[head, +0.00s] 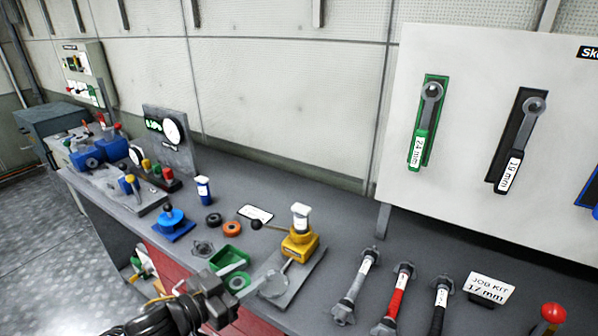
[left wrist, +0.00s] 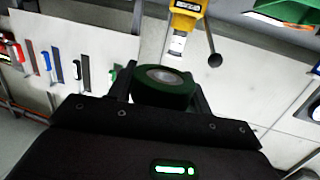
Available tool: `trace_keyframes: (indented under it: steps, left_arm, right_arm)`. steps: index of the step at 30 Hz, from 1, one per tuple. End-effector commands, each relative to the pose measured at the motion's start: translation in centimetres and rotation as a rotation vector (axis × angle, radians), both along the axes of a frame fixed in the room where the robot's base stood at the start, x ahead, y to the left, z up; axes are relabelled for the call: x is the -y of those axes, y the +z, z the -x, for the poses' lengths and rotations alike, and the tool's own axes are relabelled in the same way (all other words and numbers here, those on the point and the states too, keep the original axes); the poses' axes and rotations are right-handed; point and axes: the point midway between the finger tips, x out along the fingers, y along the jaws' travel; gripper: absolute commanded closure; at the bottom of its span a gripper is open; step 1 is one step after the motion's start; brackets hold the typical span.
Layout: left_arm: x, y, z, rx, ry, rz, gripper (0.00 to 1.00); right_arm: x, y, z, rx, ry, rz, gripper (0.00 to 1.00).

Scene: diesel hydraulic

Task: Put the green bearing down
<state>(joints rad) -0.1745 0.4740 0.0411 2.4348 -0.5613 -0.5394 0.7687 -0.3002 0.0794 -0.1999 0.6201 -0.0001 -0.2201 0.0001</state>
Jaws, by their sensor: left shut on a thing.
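My left gripper (head: 233,286) is shut on the green bearing (head: 239,281), a dark green ring with a pale centre. In the left wrist view the bearing (left wrist: 165,84) sits between the two fingers. In the head view the gripper and bearing are at the front edge of the bench, just in front of a green tray (head: 232,256) and left of a yellow press (head: 299,243). I cannot tell the gap beneath the bearing. My right gripper is not in view.
An orange ring (head: 232,229) and a black ring (head: 214,219) lie behind the tray. A blue device (head: 172,220) stands to the left. Several shafts, one red-sleeved (head: 396,298), lie right of the press. A white label (head: 255,213) lies on the grey bench.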

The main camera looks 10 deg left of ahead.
Motion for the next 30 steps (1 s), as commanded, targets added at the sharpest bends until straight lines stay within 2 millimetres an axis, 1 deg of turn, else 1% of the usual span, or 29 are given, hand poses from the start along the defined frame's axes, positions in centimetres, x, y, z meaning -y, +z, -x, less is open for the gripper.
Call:
trace_keyframes:
  steps: [5, 8, 11, 12, 14, 15, 17, 18, 21, 24, 25, 27, 30]
  left_arm:
    - [-0.2, -0.2, 0.1, -0.001, 0.002, 0.000, 0.74]
    - [-1.9, -0.4, -0.3, -0.002, 0.037, 0.001, 0.74]
    - [-5.3, -0.9, -1.3, -0.002, 0.100, -0.001, 0.74]
    - [-7.0, -1.1, -1.8, -0.003, 0.132, -0.001, 0.74]
    - [-9.8, -1.2, -2.5, -0.002, 0.180, -0.002, 0.74]
    - [-11.7, -1.3, -2.9, -0.001, 0.211, -0.003, 0.74]
    - [-14.5, -1.2, -3.3, 0.000, 0.257, -0.003, 0.74]
    - [-16.3, -1.1, -3.6, 0.000, 0.284, -0.002, 0.74]
    - [-20.1, -0.8, -4.0, 0.001, 0.344, -0.003, 0.74]
    - [-22.9, -0.4, -4.1, 0.002, 0.385, -0.001, 0.74]
    - [-23.6, -0.3, -4.2, 0.002, 0.394, -0.002, 0.74]
    - [-24.7, -0.2, -4.2, 0.002, 0.409, -0.001, 0.74]
    - [-25.5, -0.2, -4.3, 0.001, 0.416, 0.000, 0.74]
  right_arm:
    - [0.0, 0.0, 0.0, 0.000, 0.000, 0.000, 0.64]
    - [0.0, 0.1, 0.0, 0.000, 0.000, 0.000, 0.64]
    - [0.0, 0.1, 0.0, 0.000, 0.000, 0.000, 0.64]
    - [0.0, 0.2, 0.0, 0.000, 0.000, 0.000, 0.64]
    - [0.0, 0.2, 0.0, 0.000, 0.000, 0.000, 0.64]
    - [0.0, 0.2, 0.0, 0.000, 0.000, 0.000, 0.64]
    - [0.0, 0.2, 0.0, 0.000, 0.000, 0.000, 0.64]
    - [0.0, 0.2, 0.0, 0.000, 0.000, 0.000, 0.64]
    - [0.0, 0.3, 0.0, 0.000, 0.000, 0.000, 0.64]
    - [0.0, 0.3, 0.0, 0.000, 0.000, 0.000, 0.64]
    - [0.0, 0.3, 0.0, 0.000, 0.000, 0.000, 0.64]
    - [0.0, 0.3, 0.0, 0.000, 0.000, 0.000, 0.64]
    - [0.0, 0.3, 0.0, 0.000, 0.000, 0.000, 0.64]
